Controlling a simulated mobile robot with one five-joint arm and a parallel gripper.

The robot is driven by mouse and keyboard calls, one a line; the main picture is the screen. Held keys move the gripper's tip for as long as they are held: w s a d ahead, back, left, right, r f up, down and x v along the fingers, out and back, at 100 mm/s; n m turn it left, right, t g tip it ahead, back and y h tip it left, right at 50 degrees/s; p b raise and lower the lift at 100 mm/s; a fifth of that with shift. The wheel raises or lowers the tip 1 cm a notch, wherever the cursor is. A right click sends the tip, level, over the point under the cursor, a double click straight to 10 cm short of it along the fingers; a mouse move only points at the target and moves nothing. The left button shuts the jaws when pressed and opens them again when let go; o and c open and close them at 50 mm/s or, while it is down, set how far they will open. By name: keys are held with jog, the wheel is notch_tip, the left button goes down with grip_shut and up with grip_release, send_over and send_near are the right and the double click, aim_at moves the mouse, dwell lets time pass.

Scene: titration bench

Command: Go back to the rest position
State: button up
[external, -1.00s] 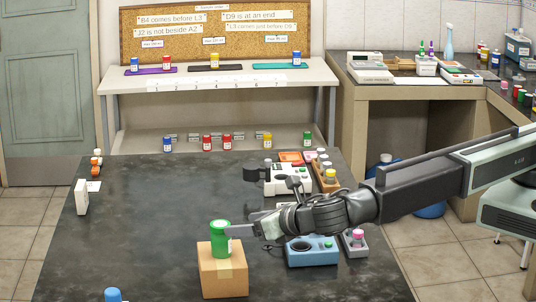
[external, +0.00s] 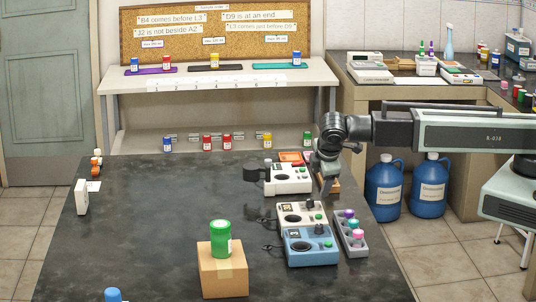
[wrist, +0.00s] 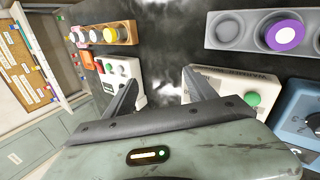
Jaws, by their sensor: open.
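My gripper (external: 326,193) points down over the right part of the dark bench, near the white instruments. In the wrist view, the two jaws of my gripper (wrist: 162,78) are apart with only the dark bench top between them. A green-capped green bottle (external: 221,239) stands upright on a cardboard box (external: 223,272) at the front of the bench. My gripper is well behind and to the right of this bottle, not touching it.
White instruments (external: 290,180) and a blue one (external: 311,248) stand near my gripper. A grey rack (external: 352,245) holds colored-capped vials; part of it shows in the wrist view (wrist: 228,30). Blue jugs (external: 385,188) are at the right. The left bench top is mostly clear.

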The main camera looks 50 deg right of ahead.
jog(key=s+d+f+m+g+y+b, duration=0.1)
jog(key=s+d+f+m, duration=0.1)
jog(key=d, duration=0.7)
jog(key=s+d+f+m+g+y+b, duration=0.1)
jog(key=s+d+f+m+g+y, duration=0.1)
jog(key=d+m, duration=0.3)
jog(key=s+d+f+m+g+y+b, duration=0.1)
jog(key=s+d+f+m, duration=0.1)
jog(key=d, duration=1.1)
jog(key=shift+f+m+g+y, duration=0.3)
jog(key=shift+f+m+g, duration=0.15)
jog(key=shift+m, duration=0.55)
jog(key=shift+s, duration=0.1)
